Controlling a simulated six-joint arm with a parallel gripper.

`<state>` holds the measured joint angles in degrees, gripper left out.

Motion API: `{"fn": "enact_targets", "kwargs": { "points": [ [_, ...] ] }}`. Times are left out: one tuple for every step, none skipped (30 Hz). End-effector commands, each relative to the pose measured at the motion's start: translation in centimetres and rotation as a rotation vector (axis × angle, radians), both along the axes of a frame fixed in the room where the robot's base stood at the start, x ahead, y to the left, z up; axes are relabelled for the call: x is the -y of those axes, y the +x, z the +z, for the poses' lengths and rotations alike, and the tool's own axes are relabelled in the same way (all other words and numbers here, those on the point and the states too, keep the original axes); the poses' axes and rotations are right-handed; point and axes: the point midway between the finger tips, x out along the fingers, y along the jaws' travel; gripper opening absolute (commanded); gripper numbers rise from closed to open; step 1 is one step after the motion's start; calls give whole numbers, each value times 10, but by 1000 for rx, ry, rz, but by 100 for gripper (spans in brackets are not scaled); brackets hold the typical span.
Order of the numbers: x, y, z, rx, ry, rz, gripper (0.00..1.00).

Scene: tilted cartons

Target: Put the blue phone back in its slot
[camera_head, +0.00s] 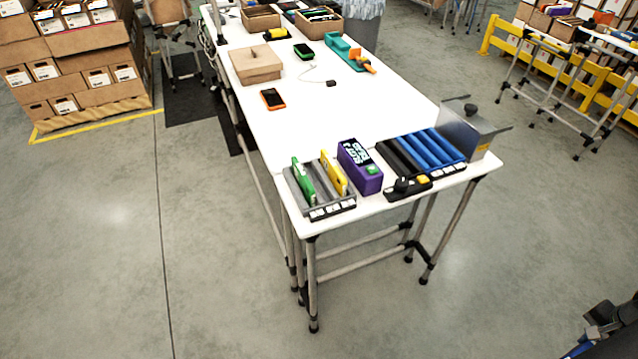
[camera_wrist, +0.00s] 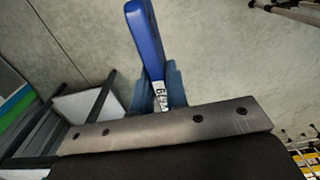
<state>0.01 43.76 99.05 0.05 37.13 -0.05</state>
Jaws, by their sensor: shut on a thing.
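The blue phone (camera_wrist: 145,40) is held upright-edged in my gripper (camera_wrist: 168,88) in the wrist view, with its far end sticking out past the fingers. A white label with dark print shows near its held end. In the head view my gripper is at the bottom right corner, with a bit of blue (camera_head: 581,347) beside it, over the floor and well away from the table. A grey slotted rack (camera_head: 327,210) with white labels stands at the table's near left corner. It holds a green phone (camera_head: 303,181) and a yellow phone (camera_head: 334,174), with a gap between them.
A purple box (camera_head: 359,168) stands right of the rack. A black tray with blue ridges (camera_head: 428,150) and a metal box (camera_head: 468,128) are farther right. An orange-edged phone (camera_head: 272,100) lies on the white table (camera_head: 300,130). Open floor lies between my gripper and the table.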

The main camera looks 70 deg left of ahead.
Motion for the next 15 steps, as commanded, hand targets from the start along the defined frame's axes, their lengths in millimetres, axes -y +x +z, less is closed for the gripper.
{"fn": "enact_targets", "kwargs": {
  "points": [
    [0,0,0,0,0,0,0],
    [0,0,0,0,0,0,0],
    [0,0,0,0,0,0,0],
    [0,0,0,0,0,0,0],
    [0,0,0,0,0,0,0],
    [0,0,0,0,0,0,0],
    [0,0,0,0,0,0,0],
    [0,0,0,0,0,0,0],
    [0,0,0,0,0,0,0],
    [0,0,0,0,0,0,0],
    [0,0,0,0,0,0,0],
    [0,0,0,1,0,1,0],
    [-2,1,1,1,0,4,0],
    [-4,2,1,1,0,8,0],
    [-9,3,2,2,0,16,0]
  ]
}}
